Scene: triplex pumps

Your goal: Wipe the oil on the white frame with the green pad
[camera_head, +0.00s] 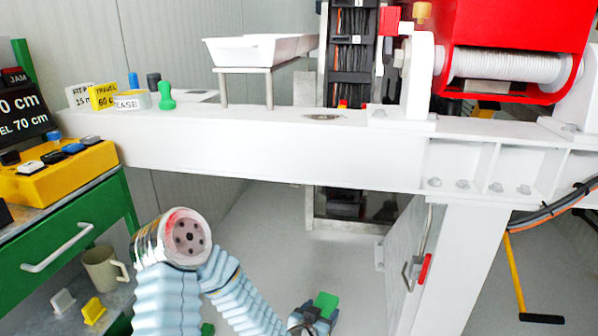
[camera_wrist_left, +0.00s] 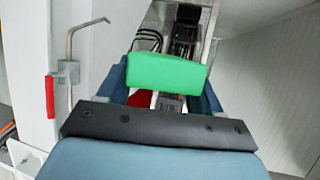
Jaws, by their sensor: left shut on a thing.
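The white frame (camera_head: 270,150) runs across the head view as a long beam. A small brownish-grey oil patch (camera_head: 322,117) lies on its top face, right of the white trough's legs. My left gripper (camera_head: 314,314) is low in the head view, in front of and below the beam, well apart from the oil. It is shut on the green pad (camera_head: 326,303). In the left wrist view the green pad (camera_wrist_left: 167,72) spans the space between the blue-grey fingers. My right gripper is in neither view.
A white trough (camera_head: 250,52) on legs, a green knob-shaped piece (camera_head: 166,96) and small signs (camera_head: 103,96) stand on the beam. A red housing (camera_head: 515,40) rises at right. A cabinet door with a red handle (camera_head: 425,268) stands below the beam. A green workbench (camera_head: 90,230) is at left.

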